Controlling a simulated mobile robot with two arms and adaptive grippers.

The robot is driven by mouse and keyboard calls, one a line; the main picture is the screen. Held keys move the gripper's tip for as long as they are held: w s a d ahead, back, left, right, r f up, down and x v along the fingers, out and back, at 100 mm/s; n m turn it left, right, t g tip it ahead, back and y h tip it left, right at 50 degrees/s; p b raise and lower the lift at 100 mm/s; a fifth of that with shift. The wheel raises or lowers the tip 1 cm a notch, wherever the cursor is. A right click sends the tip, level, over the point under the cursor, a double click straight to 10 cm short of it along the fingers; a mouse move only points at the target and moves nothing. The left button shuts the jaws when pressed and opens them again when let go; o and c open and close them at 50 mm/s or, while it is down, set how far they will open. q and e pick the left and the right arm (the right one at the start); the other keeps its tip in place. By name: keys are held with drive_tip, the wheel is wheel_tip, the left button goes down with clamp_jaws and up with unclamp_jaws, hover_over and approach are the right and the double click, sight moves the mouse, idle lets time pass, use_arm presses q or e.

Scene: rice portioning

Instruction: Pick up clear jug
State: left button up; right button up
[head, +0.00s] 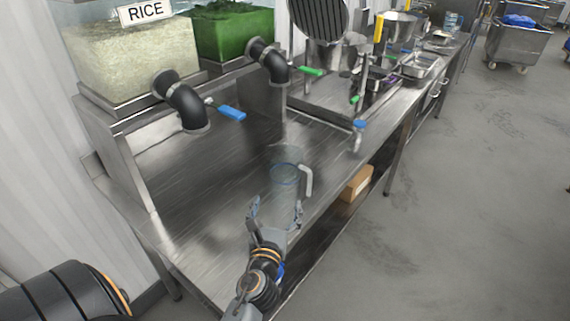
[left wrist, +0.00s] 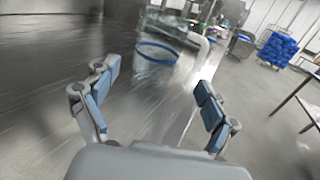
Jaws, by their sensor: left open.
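The clear jug (head: 287,182) stands upright on the steel counter, near its front edge. It has a blue ring and a pale handle on its right side. My left gripper (head: 274,212) is open just in front of the jug, on the near side. In the left wrist view the jug (left wrist: 158,62) shows ahead, between and beyond the two spread fingers of the left gripper (left wrist: 155,92). The fingers do not appear closed on it. My right gripper is not in view.
A rice bin (head: 130,60) and a green-filled bin (head: 232,35) stand on a raised shelf behind, with black spouts and blue and green handles. A cardboard box (head: 356,184) lies on the lower shelf. The counter left of the jug (head: 205,180) is clear.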

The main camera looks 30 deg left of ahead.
sight(282, 179)
use_arm(q)
drive_tip(key=x, duration=0.3)
drive_tip(key=shift+a+p, duration=0.25)
drive_tip(key=shift+p, duration=0.05)
drive_tip(key=p+x, duration=0.1)
drive_tip(key=x, duration=0.4)
drive_tip(key=shift+w+r, duration=0.1)
drive_tip(key=shift+w, duration=0.3)
drive_tip(key=shift+w+a, duration=0.1)
drive_tip(key=shift+w, duration=0.2)
drive_tip(key=x, duration=0.4)
drive_tip(key=shift+w, duration=0.15)
drive_tip(key=shift+w+a, duration=0.15)
drive_tip(key=shift+w, duration=0.15)
drive_tip(key=shift+s, duration=0.1)
drive_tip(key=shift+c, duration=0.7)
drive_tip(key=c, duration=0.7)
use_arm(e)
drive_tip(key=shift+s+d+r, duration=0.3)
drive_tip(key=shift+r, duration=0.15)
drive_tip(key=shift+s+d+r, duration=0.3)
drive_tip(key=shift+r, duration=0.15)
